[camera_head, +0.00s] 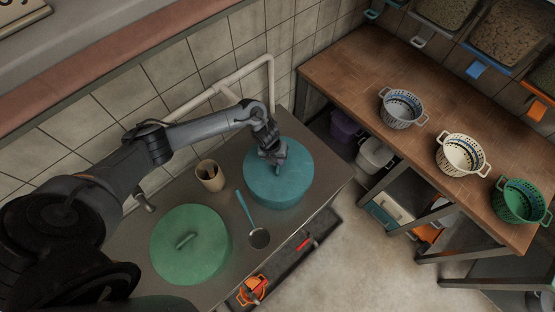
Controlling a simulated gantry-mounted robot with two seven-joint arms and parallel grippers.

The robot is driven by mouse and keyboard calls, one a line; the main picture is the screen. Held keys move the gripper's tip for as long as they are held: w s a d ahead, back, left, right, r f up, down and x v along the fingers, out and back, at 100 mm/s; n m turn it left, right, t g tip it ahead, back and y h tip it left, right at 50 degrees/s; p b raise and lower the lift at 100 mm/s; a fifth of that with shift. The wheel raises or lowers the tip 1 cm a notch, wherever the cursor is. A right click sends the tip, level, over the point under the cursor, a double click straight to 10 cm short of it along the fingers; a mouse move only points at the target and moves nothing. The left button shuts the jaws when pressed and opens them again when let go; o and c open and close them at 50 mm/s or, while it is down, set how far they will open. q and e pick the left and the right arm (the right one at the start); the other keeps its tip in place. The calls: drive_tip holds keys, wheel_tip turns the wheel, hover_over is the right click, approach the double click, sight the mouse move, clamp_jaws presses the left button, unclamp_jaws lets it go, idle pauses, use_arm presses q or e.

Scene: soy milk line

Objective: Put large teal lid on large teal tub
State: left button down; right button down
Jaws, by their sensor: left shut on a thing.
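The large teal lid (296,174) is a round disc over the right part of the metal counter. My left gripper (275,160) is over the lid's upper left part, shut on its handle, which the fingers mostly hide. A teal side wall (277,205) shows below the lid's front edge. The large teal tub is otherwise hidden under the lid, and I cannot tell whether the lid is seated on it or slightly above. My right gripper is not in view.
A green lid (205,258) with a bar handle lies left on the counter (235,270). A white pipe (235,76) runs behind. Colanders (402,108) sit on the wooden table (365,75).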

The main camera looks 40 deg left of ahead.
use_arm(q)
drive_tip(key=shift+f+b, duration=0.3)
drive_tip(key=shift+f, duration=0.1)
drive_tip(key=c, duration=1.1)
unclamp_jaws()
wheel_tip(320, 180, up, 11)
drive_tip(key=s+a+p, duration=0.1)
drive_tip(key=shift+a+f, duration=0.15)
drive_tip(key=shift+a, duration=0.25)
drive_tip(key=shift+s, duration=0.1)
